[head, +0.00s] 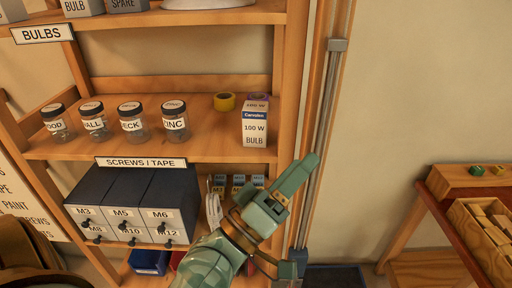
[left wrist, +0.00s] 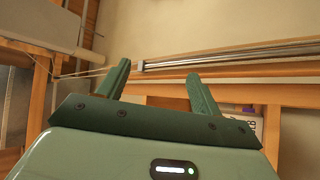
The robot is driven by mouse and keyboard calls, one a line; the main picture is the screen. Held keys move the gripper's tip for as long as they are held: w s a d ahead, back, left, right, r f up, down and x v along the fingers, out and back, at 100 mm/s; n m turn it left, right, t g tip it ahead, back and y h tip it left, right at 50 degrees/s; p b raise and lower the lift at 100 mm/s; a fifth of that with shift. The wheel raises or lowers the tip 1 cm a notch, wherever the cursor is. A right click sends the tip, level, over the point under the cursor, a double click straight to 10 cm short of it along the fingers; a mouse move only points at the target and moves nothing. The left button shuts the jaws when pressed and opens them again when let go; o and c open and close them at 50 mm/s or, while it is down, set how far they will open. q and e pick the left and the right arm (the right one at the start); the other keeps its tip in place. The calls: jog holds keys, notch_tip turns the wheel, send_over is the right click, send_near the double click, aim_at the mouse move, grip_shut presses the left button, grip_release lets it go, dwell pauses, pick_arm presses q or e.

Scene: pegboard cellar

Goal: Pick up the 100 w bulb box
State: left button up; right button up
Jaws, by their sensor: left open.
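The 100 w bulb box (head: 255,124), white with a blue band, stands upright at the right end of the middle shelf in the head view. In the left wrist view, a small white printed patch that looks like this box (left wrist: 245,122) shows at the right, partly hidden by the gripper body and shelf wood. My left gripper (head: 299,174) is below and right of the box, in front of the shelf's right post, apart from the box. Its two fingers (left wrist: 160,72) stand open with nothing between them. My right gripper is in neither view.
A yellow tape roll (head: 224,102) sits left of the box, and a purple one (head: 258,97) partly hides behind it. Several labelled jars (head: 174,122) line the shelf. Grey drawers (head: 135,205) stand below. A wooden bench (head: 450,200) is at the right.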

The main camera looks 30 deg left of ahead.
pick_arm(q)
jog(key=a+r+n+t+y, duration=0.45)
jog(key=n+y, duration=0.25)
jog(key=n, duration=0.4)
jog(key=n+g+y, duration=0.8)
jog(key=n+g, duration=0.3)
jog(key=n, duration=1.2)
send_near(256, 110)
jog(key=w+a, duration=0.1)
jog(key=w, duration=0.1)
jog(key=w+a+f+p, duration=0.1)
jog(key=w, duration=0.1)
jog(key=w+a+f, duration=0.1)
jog(key=w, duration=0.1)
jog(key=shift+f+p, duration=0.2)
jog(key=shift+p, duration=0.15)
jog(key=p+x, duration=0.1)
jog(key=x, duration=0.1)
jog(key=r+x, duration=0.1)
jog(key=x, duration=0.2)
jog(key=shift+a+r+p, duration=0.1)
jog(key=shift+a+p, duration=0.05)
jog(key=shift+p, duration=0.25)
jog(key=shift+w+a, duration=0.2)
jog(key=shift+w, duration=0.15)
jog(key=shift+s, duration=0.1)
jog(key=shift+c, duration=0.9)
jog(key=c, duration=0.6)
